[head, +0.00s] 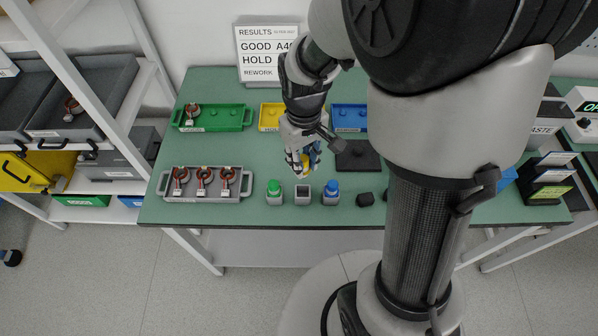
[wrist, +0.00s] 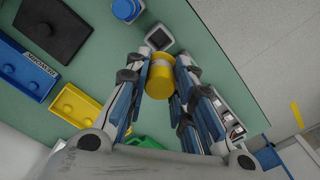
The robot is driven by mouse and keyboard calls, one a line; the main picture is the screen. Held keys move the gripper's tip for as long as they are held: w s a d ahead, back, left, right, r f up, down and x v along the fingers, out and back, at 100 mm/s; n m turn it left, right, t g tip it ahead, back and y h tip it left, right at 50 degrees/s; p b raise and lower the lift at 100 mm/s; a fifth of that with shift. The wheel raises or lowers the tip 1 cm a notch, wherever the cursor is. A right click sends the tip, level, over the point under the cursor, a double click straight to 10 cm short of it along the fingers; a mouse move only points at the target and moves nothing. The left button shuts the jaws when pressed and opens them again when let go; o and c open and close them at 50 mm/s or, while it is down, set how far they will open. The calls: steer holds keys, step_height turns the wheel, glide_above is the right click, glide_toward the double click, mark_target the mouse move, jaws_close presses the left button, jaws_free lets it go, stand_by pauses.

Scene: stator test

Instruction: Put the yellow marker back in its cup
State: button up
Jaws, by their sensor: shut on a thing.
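My gripper (head: 300,170) is shut on the yellow marker (wrist: 160,78) and holds it above the table. In the wrist view the marker is a short yellow cylinder with a pale band, between the two fingers. In the head view only a little yellow (head: 307,163) shows at the fingertips. An empty grey cup (head: 303,193) with a dark square opening stands just in front of the gripper.
A green-topped marker (head: 274,187) and a blue-topped marker (head: 331,187) stand in cups on either side. A grey tray (head: 165,197) with stators is at left. Green (head: 229,126), yellow (head: 263,125) and blue (head: 347,125) trays stand behind, with a dark pad (head: 358,158) to the right.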

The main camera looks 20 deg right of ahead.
step_height(320, 180, down, 11)
steer(key=b, duration=0.3)
steer(key=shift+d+r, duration=0.1)
steer(key=shift+r, duration=0.05)
steer(key=shift+f+b, duration=0.45)
steer(key=o, duration=1)
